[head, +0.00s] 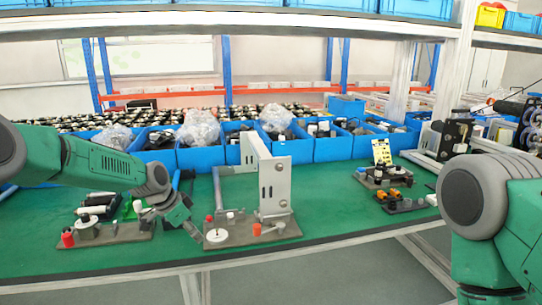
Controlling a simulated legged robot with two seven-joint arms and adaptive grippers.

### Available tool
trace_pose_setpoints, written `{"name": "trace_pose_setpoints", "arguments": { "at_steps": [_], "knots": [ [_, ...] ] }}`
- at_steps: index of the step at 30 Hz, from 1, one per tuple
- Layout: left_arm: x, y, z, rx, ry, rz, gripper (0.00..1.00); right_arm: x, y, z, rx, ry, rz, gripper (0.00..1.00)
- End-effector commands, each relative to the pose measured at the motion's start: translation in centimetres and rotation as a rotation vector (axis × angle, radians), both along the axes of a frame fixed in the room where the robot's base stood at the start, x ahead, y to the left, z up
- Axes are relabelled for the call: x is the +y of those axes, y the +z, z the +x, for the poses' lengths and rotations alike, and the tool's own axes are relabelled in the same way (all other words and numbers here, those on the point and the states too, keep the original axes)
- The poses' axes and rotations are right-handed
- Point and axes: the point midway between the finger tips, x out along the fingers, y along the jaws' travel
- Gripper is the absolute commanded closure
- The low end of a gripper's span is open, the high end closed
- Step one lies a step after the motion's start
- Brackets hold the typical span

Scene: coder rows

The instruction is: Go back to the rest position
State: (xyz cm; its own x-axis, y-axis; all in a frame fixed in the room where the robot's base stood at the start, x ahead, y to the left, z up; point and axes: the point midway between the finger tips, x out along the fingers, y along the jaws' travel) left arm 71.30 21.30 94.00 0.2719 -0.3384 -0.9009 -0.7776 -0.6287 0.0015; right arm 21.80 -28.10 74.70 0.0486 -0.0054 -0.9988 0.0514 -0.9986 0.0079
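My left arm (95,162) reaches in from the left over the green table. Its gripper (172,221) is low over the table, between two fixtures; its grey fingers look spread with nothing between them. My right arm (490,215) is folded at the right edge; its gripper is out of view. The left fixture (110,234) has a red-capped peg and a white disc. The middle fixture (250,233) carries a grey upright bracket (275,185). Part of the left fixture is close behind the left gripper, and I cannot tell whether they touch.
Blue bins (200,157) with bagged and dark parts line the table's back. Smaller fixtures (403,202) and a black machine unit (455,138) stand at the right. A white shelf (250,22) crosses above. The front centre-right tabletop (335,215) is clear.

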Motion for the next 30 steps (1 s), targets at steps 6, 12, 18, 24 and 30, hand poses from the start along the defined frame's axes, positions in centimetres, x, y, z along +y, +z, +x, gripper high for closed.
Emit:
{"name": "trace_pose_setpoints", "arguments": {
  "at_steps": [6, 12, 18, 24, 30],
  "knots": [
    [-1.1, -3.3, -1.8, 0.033, 0.029, -0.001, 0.67, 0.0, -0.2, 0.0, 0.000, 0.000, 0.000, 0.52],
    [-2.2, -7.2, -4.9, 0.072, 0.076, 0.000, 0.67, 0.0, -0.6, 0.0, -0.001, 0.000, 0.000, 0.52],
    [-3.3, -12.5, -10.0, 0.130, 0.150, 0.002, 0.67, 0.0, -1.0, 0.0, 0.000, 0.000, 0.000, 0.52],
    [-3.2, -19.8, -19.7, 0.228, 0.292, 0.024, 0.67, 0.0, -1.8, 0.0, 0.000, 0.000, 0.000, 0.52],
    [0.0, -24.9, -33.7, 0.323, 0.516, 0.083, 0.67, 0.0, -2.7, 0.0, 0.000, 0.000, 0.000, 0.52]
  ]
}}
